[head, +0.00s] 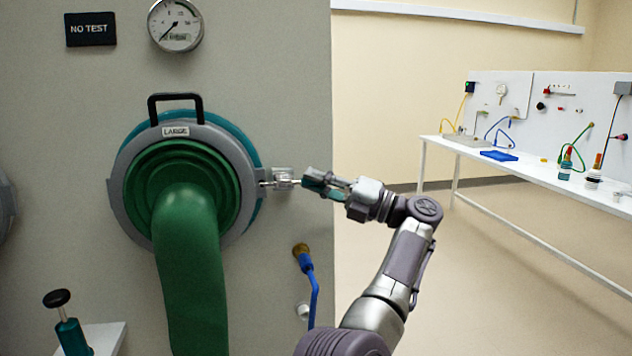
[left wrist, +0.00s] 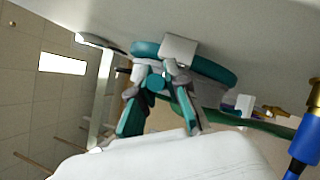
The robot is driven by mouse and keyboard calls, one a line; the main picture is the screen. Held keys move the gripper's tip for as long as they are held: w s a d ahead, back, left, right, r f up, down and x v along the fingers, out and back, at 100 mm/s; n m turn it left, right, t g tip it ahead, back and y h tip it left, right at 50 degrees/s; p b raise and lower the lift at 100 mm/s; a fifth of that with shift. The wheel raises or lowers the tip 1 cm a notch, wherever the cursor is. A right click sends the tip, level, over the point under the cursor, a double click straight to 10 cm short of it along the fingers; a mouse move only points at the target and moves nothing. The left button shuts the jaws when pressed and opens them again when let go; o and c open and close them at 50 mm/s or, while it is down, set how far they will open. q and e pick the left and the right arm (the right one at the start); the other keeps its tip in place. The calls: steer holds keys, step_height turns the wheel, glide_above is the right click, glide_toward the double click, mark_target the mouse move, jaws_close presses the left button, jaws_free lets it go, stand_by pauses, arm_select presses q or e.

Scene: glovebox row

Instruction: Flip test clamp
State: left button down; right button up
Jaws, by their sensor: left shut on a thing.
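The test clamp (head: 283,179) is a small metal latch at the right rim of the round port, and its metal block also shows in the left wrist view (left wrist: 178,49). My left gripper (head: 310,180) reaches it from the right and is shut on its lever end, which the fingers mostly hide. In the left wrist view the fingertips (left wrist: 160,76) meet just below the metal block. The port has a grey ring (head: 122,160) marked LARGE, a black handle on top and a green sleeve (head: 188,235) hanging from it. My right gripper is not in view.
A blue hose with a brass end (head: 302,256) hangs below the clamp. A teal plunger (head: 70,335) stands lower left. A white bench (head: 530,170) is far right, with open floor before it.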

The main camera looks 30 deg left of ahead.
arm_select(q)
steer(key=c, duration=1.2)
jaws_free()
steer(key=shift+o, duration=0.2)
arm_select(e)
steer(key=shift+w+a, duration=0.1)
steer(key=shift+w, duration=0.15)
arm_select(q)
step_height(320, 180, up, 10)
steer(key=shift+s+d+r, duration=0.1)
steer(key=shift+s, duration=0.05)
steer(key=shift+w+a, duration=0.2)
steer(key=shift+w, duration=0.05)
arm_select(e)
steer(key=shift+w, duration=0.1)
arm_select(q)
steer(key=shift+s+d, duration=0.1)
